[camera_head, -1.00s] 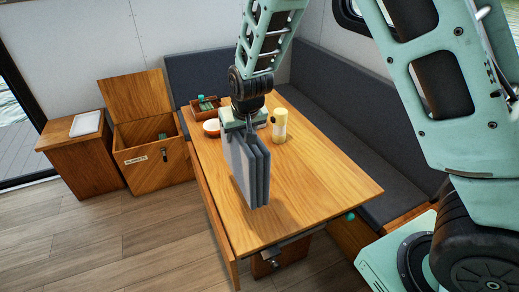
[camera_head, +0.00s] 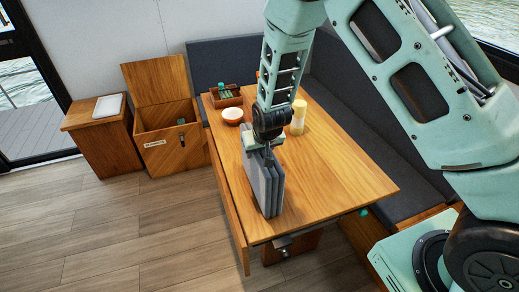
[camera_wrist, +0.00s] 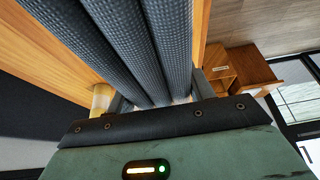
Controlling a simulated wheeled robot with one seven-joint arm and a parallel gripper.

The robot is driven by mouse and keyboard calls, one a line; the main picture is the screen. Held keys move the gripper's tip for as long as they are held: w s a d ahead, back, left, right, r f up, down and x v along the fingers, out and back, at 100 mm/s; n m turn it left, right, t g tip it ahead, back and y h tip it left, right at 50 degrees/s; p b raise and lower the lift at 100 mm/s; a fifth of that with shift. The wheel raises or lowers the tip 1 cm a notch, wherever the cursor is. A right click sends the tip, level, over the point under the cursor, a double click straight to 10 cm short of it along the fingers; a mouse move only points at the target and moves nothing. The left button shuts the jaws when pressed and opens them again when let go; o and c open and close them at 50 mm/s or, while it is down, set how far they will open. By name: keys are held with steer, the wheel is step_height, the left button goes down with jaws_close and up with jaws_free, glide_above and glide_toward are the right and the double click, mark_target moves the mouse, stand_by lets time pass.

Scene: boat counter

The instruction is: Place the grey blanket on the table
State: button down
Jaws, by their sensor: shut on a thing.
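The grey blanket (camera_head: 265,188) is folded into upright layers and hangs from my gripper (camera_head: 262,148) above the near left part of the wooden table (camera_head: 335,180). My gripper is shut on its top edge. The blanket's lower end is at or just above the tabletop; I cannot tell whether it touches. In the wrist view the folded blanket (camera_wrist: 125,45) runs out from the jaws as several thick dark grey layers and hides much of the table.
A yellow-and-white cylinder (camera_head: 298,117), an orange-and-white bowl (camera_head: 232,116) and a wooden tray (camera_head: 225,97) stand on the table's far part. An open wooden chest (camera_head: 168,138) stands left. A dark bench (camera_head: 380,150) lines the back and right. The table's near right part is clear.

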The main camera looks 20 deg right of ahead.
steer(key=shift+f, duration=0.15)
steer(key=c, duration=0.6)
jaws_free()
steer(key=b+v, duration=0.1)
steer(key=v, duration=1.1)
steer(key=shift+a, duration=0.1)
steer(key=s+a+r+n+g+y, duration=0.1)
steer(key=s+a+r+n+g, duration=0.2)
steer(key=s, duration=0.5)
steer(key=s+a+r+n+y, duration=0.1)
steer(key=s+a+r, duration=0.25)
steer(key=s, duration=0.35)
steer(key=s+r+n, duration=0.1)
steer(key=s, duration=0.3)
steer(key=s+r+n+g+h, duration=0.1)
steer(key=s, duration=0.4)
steer(key=s+n, duration=0.1)
steer(key=s, duration=0.3)
steer(key=shift+s+d+r+n+g, duration=0.25)
steer(key=shift+s+r+n+g, duration=0.1)
steer(key=shift+r+n+g, duration=0.05)
